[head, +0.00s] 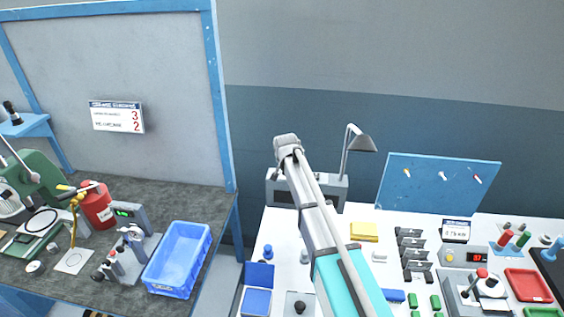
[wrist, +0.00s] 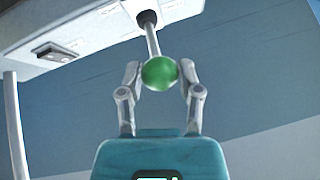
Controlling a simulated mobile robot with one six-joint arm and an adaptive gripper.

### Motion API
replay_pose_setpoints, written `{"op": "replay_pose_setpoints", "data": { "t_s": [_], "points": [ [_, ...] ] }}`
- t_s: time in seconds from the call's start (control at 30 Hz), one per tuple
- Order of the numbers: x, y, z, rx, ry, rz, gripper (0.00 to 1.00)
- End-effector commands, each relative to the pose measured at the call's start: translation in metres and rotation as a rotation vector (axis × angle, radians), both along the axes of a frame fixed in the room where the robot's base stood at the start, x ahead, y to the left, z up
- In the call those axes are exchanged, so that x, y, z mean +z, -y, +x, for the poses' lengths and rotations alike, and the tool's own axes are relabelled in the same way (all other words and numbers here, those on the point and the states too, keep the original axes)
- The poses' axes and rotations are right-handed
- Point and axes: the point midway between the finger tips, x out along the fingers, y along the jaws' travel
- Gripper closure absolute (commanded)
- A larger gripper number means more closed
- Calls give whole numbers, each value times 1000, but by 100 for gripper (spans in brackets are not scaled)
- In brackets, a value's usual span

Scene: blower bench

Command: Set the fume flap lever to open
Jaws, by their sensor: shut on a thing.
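The lever shows in the wrist view as a pale rod (wrist: 153,42) with a green ball knob (wrist: 160,73) at its end. The rod comes out of a dark round mount (wrist: 146,18) at the edge of a white housing. My gripper (wrist: 165,75) has its two fingers closed on the green knob, one on each side. I cannot read any open or shut marking for the lever. In the head view my arm reaches toward the back of the white bench, and I cannot make out the lever or knob there.
The white housing (wrist: 95,25) carries a small dark fitting (wrist: 55,52), with a pale post (wrist: 14,125) at left. In the head view, a desk lamp (head: 360,143) and a grey box (head: 333,190) stand near my arm. A blue crate (head: 178,260) sits on the left bench.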

Motion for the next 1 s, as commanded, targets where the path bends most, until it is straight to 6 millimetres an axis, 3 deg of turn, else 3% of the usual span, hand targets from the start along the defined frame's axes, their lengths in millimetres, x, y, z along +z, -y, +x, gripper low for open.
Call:
{"op": "replay_pose_setpoints", "data": {
  "t_s": [0.57, 0.6, 0.7, 0.8, 1.0],
  "points": [
    [-2, -3, -6, 4, -9, -3, 100],
    [-2, -3, -7, 4, -9, -3, 53],
    [-2, -4, -6, 5, -8, -3, 35],
    [-2, -4, -6, 5, -6, -2, 20],
    [-1, -4, -5, 6, -4, -2, 20]
  ]
}}
